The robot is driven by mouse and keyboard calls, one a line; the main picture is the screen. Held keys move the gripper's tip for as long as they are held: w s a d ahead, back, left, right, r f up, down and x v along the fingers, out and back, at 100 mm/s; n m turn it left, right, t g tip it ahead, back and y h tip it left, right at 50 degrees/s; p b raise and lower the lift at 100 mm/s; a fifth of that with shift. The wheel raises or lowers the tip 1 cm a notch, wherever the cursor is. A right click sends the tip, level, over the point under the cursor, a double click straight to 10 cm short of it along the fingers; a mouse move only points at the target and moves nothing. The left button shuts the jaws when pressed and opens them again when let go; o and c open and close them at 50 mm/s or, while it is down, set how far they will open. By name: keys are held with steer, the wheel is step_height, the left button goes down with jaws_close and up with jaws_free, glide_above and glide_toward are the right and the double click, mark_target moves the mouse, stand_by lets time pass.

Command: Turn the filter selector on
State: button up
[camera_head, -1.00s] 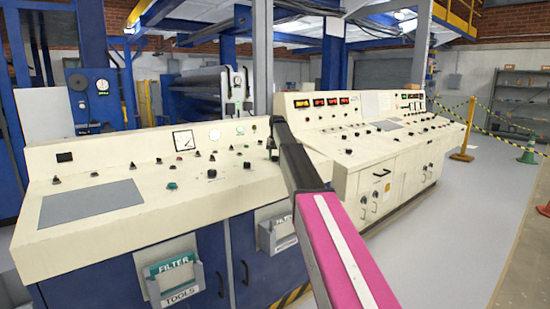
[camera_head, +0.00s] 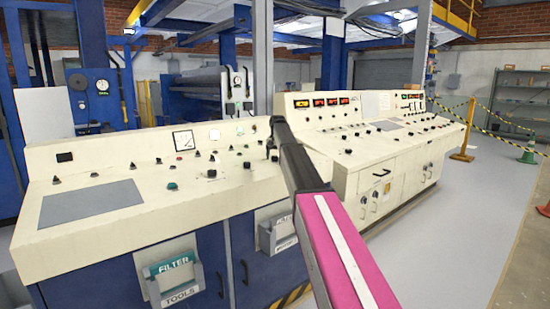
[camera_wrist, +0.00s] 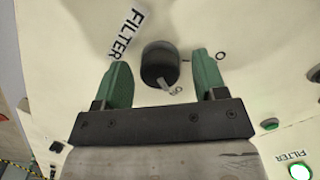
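The filter selector is a black round knob (camera_wrist: 160,64) on the cream panel in the wrist view. A "FILTER" label (camera_wrist: 126,36) is left of it, and small marks, one an "O", lie around it. A light pointer on the knob is turned toward the lower right of that view. My gripper (camera_wrist: 165,70) has two green fingers, one on each side of the knob. They are open, with gaps between them and the knob. In the head view my arm reaches over the console, and the knob and fingertips are hidden or too small to tell.
The cream console (camera_head: 95,205) carries several other knobs and buttons close by. In the wrist view a lit green button (camera_wrist: 299,172) and a dark green one (camera_wrist: 270,124) are at the right. A second console (camera_head: 380,150) stands to the right, with open floor beyond.

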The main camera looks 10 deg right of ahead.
step_height(320, 180, up, 11)
steer(key=shift+d+f, duration=0.15)
steer(key=shift+d, duration=0.25)
stand_by(0.4)
